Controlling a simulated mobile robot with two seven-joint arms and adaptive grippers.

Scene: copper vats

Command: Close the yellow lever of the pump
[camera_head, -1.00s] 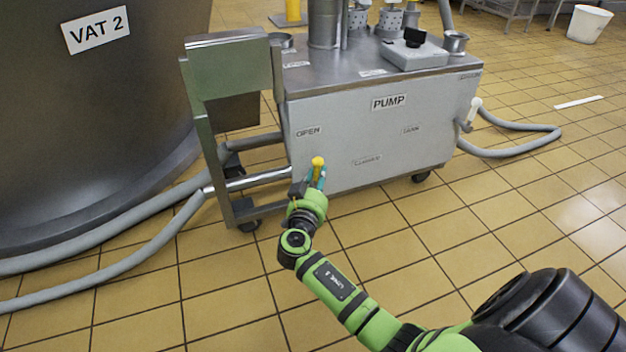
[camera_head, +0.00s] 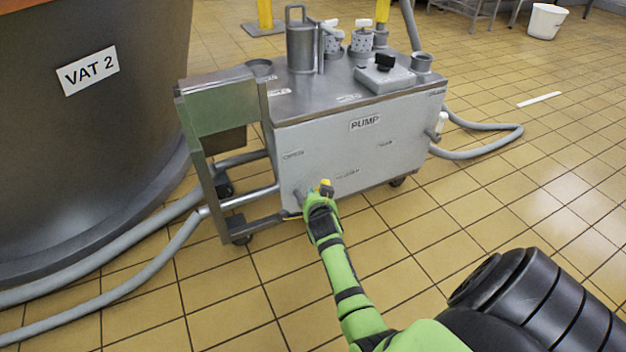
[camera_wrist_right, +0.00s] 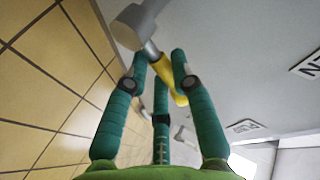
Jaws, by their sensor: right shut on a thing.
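The yellow lever (camera_head: 327,185) is at the lower front of the grey pump (camera_head: 365,150), below the CLOSED label (camera_head: 347,173) and slightly left of it. In the right wrist view the yellow lever (camera_wrist_right: 168,78) runs from a grey metal shaft between my teal fingers. My right gripper (camera_head: 323,192) is at the lever against the pump front, and it is shut on the lever in the right wrist view (camera_wrist_right: 161,75). Its fingers are mostly hidden by the green wrist in the head view. My left gripper is not in view.
The OPEN label (camera_head: 293,154) is up and left of the lever. A metal frame (camera_head: 225,105) stands at the pump's left end. Grey hoses (camera_head: 110,262) run on the floor beside the vat (camera_head: 90,140). Tiled floor before the pump (camera_head: 430,230) is clear.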

